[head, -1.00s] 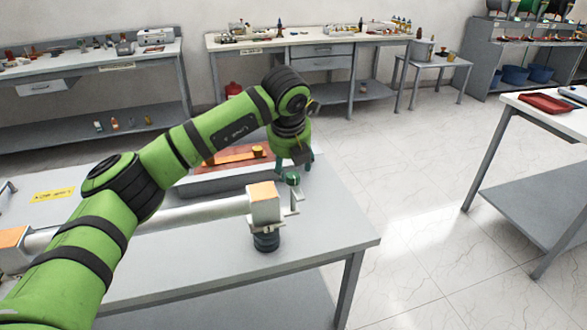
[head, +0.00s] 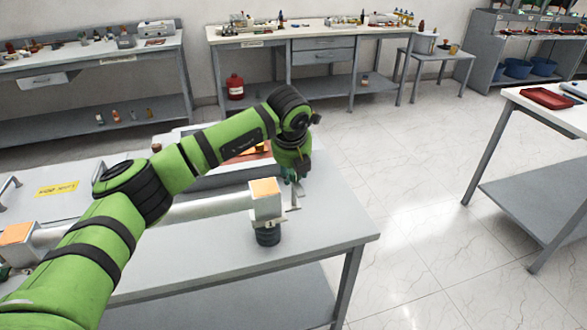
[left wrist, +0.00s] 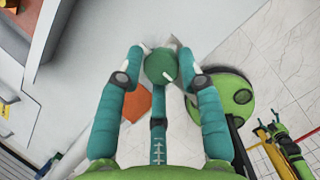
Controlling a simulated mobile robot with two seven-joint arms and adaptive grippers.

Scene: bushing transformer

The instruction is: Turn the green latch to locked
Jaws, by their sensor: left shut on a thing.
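The green latch is a round knob with a short white mark, seen in the left wrist view (left wrist: 158,67) between my two teal fingers. In the head view, a small part of the green latch (head: 289,173) shows near the right end of the table (head: 335,215). My left gripper (head: 297,182) reaches down over it, and it also shows in the left wrist view (left wrist: 161,58). It is shut on the latch, with one finger on each side. In the head view the arm and fingers hide most of the latch.
A post with an orange top (head: 265,198) stands just left of and nearer than the latch, with a dark round foot. A grey-walled case lies behind the arm. The table's right side is bare. A shelved table (head: 540,185) stands apart at right.

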